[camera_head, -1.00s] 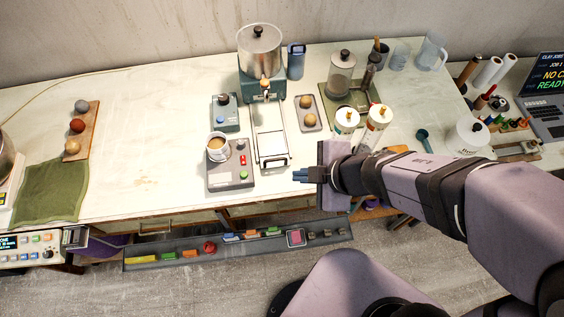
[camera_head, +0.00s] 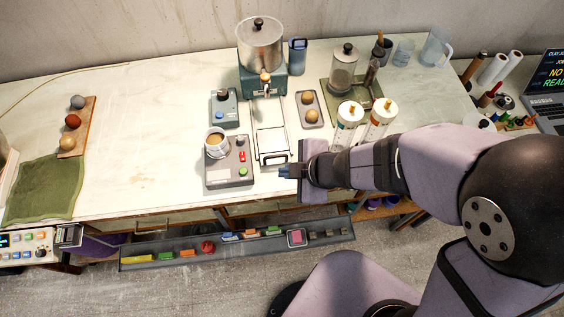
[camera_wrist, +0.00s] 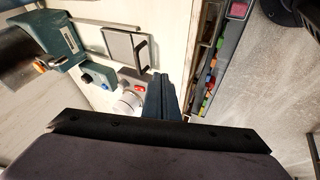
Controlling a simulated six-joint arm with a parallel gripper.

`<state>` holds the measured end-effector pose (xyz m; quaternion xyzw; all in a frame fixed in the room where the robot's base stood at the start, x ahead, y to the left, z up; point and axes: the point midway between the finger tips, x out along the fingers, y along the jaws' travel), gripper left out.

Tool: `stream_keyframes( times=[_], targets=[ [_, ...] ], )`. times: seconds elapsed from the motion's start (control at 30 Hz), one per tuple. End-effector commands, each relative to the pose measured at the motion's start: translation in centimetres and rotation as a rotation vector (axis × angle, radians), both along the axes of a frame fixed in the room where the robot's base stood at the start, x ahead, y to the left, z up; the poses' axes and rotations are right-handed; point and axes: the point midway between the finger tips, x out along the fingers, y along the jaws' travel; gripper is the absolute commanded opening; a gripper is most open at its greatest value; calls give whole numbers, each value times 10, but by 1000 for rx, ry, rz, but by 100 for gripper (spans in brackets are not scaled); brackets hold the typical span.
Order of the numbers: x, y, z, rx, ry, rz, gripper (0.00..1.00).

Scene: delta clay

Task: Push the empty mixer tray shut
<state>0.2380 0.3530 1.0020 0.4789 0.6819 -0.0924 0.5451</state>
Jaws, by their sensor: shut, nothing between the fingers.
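My gripper (camera_head: 285,171) is shut and empty, just in front of the tray's front right corner. Its dark blue fingers show in the wrist view (camera_wrist: 165,92); I cannot tell whether they touch the handle.
A grey control box (camera_head: 229,172) with a cup (camera_head: 215,143) stands close left of the tray. A small dish with two balls (camera_head: 310,110) lies to its right. Two white canisters (camera_head: 348,126) stand near my wrist. A long parts rail (camera_head: 220,248) runs below the table front.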

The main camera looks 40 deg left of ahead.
Motion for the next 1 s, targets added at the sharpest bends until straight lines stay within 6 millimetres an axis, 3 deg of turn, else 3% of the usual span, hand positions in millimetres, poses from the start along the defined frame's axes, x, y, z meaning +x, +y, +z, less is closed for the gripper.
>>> stream_keyframes(
  times=[0.07, 0.43, 1.0],
  targets=[
    [0, 9, -19, -2, 1, 3, 0],
    [25, 33, -19, -1, 1, 0, 0],
    [30, 38, -20, 0, 0, 0, 0]
  ],
)
